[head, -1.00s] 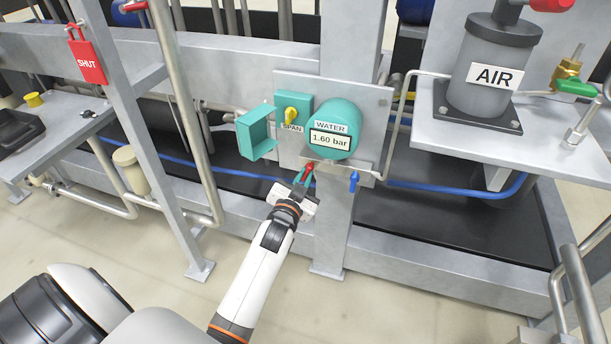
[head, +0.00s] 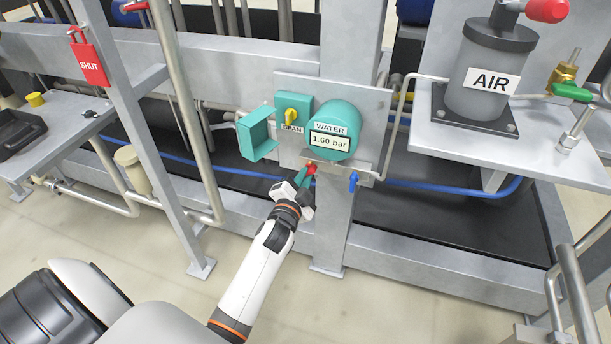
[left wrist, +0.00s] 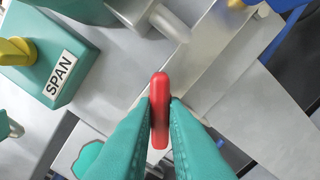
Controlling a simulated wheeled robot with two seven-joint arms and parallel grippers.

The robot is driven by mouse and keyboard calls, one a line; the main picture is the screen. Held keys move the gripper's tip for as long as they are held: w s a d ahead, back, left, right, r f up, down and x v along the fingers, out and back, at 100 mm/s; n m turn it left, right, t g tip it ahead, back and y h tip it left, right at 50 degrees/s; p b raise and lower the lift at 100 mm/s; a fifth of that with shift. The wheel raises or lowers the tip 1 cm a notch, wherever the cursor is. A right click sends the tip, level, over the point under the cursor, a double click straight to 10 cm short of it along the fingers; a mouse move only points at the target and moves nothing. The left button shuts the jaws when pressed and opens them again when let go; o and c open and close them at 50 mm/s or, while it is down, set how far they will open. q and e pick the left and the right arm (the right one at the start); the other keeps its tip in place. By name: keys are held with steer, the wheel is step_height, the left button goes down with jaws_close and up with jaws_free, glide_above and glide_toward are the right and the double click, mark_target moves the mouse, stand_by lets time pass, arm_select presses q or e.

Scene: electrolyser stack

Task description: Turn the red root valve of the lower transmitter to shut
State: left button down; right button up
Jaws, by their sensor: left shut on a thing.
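The red root valve (head: 311,168) sits on the small manifold under the teal WATER transmitter (head: 336,118), whose display reads 1.60 bar. In the left wrist view the red handle (left wrist: 159,110) stands nearly upright in the picture between my teal fingers. My left gripper (head: 305,178) is shut on this handle, and its fingertips also show in the left wrist view (left wrist: 160,104). A blue valve (head: 353,181) hangs on the same manifold to the right, clear of my gripper. My right gripper is not in view.
The yellow SPAN knob (head: 291,115) and an open teal cover (head: 257,135) are just up-left of the valve. A steel tube (head: 397,130) runs at the right. The AIR vessel (head: 487,75) stands on a shelf. A red SHUT padlock tag (head: 88,62) hangs at left.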

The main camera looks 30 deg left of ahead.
arm_select(q)
steer(key=m, duration=0.7)
steer(key=c, duration=1.9)
jaws_free()
steer(key=shift+f+m, duration=0.1)
steer(key=shift+m, duration=0.3)
steer(key=o, duration=0.6)
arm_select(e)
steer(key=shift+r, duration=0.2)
arm_select(q)
steer(key=p+v, duration=0.1)
steer(key=v, duration=0.6)
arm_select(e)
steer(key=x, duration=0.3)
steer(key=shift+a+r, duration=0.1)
